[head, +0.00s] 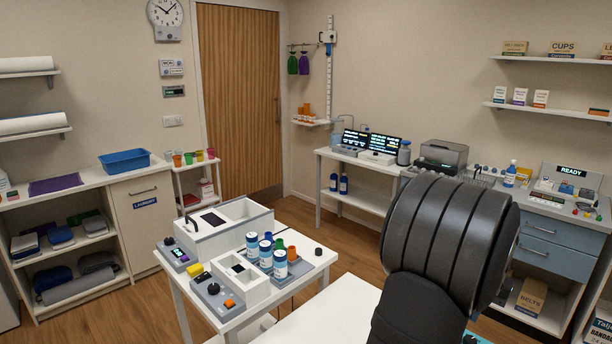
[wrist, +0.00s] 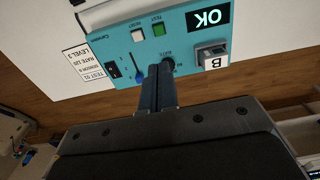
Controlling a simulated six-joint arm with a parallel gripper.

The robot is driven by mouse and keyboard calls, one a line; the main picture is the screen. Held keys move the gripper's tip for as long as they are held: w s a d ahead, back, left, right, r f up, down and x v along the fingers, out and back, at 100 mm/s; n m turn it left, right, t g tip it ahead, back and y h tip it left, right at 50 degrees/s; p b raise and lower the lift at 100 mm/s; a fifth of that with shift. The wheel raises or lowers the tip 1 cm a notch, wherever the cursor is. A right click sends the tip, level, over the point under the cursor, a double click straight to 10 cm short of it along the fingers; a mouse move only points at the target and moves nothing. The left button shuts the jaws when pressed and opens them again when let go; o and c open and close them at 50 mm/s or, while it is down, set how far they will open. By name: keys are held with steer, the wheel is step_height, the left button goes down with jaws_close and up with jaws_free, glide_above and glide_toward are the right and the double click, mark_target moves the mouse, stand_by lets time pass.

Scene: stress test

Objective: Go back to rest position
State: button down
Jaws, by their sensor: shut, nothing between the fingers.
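My gripper (wrist: 158,78) shows in the wrist view with its two dark fingers together and nothing between them. The fingers overlap the lower edge of a teal control panel (wrist: 120,62), between a blue lever and a dark knob (wrist: 168,64). I cannot tell whether they touch it. The panel appears upside down, with a lit OK display (wrist: 208,17), a green button (wrist: 158,30) and a white button (wrist: 137,35). In the head view my dark arm fills the lower right and the gripper is hidden.
A white table (head: 190,286) with bottles and small devices stands left of my arm. A bench with screens (head: 380,146) and a blue-drawer cabinet (head: 548,255) stand behind it. Open wood floor (head: 300,215) lies between the table and the door.

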step_height(320, 180, up, 2)
stand_by(0.4)
steer(key=c, duration=0.9)
jaws_free()
steer(key=o, duration=0.4)
steer(key=shift+s+a, duration=0.15)
steer(key=o, duration=0.5)
steer(key=shift+s+a+r+t+h, duration=0.2)
steer(key=shift+s+a+t+h, duration=0.2)
steer(key=shift+a+t+h, duration=0.15)
steer(key=shift+s+a+r+t+h, duration=0.15)
steer(key=shift+s+a+t+h, duration=0.25)
steer(key=shift+t+h, duration=0.2)
steer(key=x, duration=0.9)
steer(key=shift+t+h, duration=0.45)
